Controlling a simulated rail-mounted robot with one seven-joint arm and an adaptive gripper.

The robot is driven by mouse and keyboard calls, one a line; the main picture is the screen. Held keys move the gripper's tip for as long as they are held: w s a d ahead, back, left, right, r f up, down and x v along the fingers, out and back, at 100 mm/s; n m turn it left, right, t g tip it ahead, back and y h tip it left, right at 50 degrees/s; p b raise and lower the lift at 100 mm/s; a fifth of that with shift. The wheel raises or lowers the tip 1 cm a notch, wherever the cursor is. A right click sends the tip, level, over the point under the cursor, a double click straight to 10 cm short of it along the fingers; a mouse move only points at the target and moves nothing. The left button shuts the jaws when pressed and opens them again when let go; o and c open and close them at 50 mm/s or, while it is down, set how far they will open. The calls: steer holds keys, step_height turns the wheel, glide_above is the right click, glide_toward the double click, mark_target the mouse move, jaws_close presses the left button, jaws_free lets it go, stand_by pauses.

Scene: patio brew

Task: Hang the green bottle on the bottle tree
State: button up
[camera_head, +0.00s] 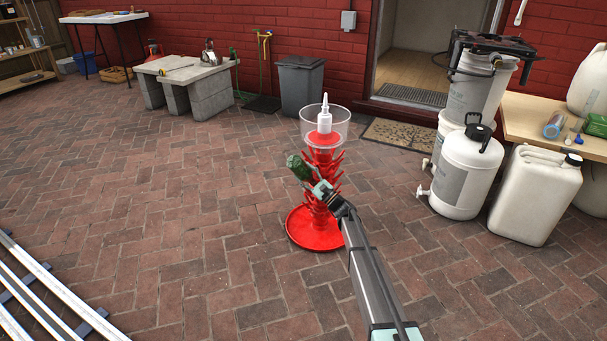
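The bottle tree (315,237) is a red stand with a round base, rows of upturned prongs and a clear bowl on top. It stands upright on the brick paving in the middle of the view. The green bottle (298,167) is tilted beside the upper left prongs, its broad end up and to the left. My gripper (318,187) is at the bottle's lower end, in front of the tree, and appears closed around it. The bottle's neck is hidden by the gripper. I cannot tell whether the bottle touches a prong.
White containers (533,200) and a wooden table (532,112) are at the right. A grey bin (300,88) stands behind the tree. Metal rails (40,290) lie at lower left. Paving left of the tree is clear.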

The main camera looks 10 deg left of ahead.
stand_by(0.4)
steer(key=o, duration=1.4)
steer(key=shift+o, duration=0.2)
